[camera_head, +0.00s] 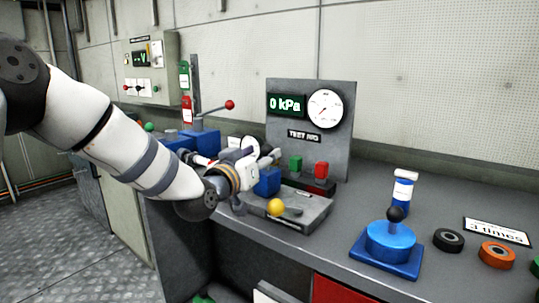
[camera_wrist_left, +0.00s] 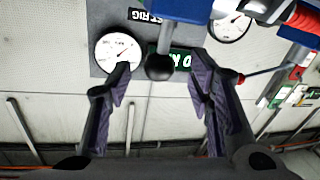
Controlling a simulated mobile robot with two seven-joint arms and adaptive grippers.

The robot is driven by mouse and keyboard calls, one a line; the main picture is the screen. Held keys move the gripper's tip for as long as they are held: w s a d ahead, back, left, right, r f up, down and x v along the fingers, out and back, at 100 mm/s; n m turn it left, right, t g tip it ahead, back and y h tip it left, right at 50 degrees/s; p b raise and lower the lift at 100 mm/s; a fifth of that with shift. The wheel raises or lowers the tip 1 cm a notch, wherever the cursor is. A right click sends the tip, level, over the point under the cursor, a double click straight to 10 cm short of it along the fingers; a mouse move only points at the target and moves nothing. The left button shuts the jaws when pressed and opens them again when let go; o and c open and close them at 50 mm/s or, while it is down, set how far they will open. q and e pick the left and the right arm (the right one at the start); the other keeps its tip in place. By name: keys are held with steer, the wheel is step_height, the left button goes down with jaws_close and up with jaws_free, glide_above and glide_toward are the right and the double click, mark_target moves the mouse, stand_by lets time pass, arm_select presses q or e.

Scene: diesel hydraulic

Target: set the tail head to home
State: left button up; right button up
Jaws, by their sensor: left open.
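My left gripper (camera_head: 258,174) reaches over the bench to the test rig from the left. In the left wrist view its fingers (camera_wrist_left: 160,82) are apart, with a black ball knob (camera_wrist_left: 159,67) on a grey stem between their tips. I cannot tell whether they touch it. The stem comes from a blue body (camera_wrist_left: 182,8); in the head view a blue block (camera_head: 267,182) shows beside the gripper, partly hidden by it. No part is labelled as the tail head, so I cannot tell which it is. My right gripper is out of view.
The test rig panel (camera_head: 338,144) stands behind, its display (camera_head: 287,105) reading 0 kPa. A yellow ball (camera_head: 276,207) is in front. A red-knobbed lever (camera_head: 229,105) rises at the back left. A blue base with a black knob (camera_head: 394,214), a bottle and rings stand at the right.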

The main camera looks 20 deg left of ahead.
mark_target(264, 153)
arm_select(q)
steer(key=w, duration=0.3)
steer(key=shift+d+f, duration=0.2)
steer(key=shift+d, duration=0.05)
steer(key=shift+w+r, duration=0.2)
steer(key=shift+w, duration=0.15)
steer(key=shift+d, duration=0.1)
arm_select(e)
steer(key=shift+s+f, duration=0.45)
arm_select(q)
jaws_close()
steer(key=a, duration=0.2)
steer(key=w+a, duration=0.1)
steer(key=a, duration=0.1)
steer(key=w+a+b, duration=0.1)
steer(key=a, duration=0.1)
steer(key=shift+w+a, duration=0.1)
steer(key=shift+a, duration=0.05)
steer(key=shift+w+a, duration=0.1)
steer(key=shift+a, duration=0.2)
steer(key=shift+r, duration=0.15)
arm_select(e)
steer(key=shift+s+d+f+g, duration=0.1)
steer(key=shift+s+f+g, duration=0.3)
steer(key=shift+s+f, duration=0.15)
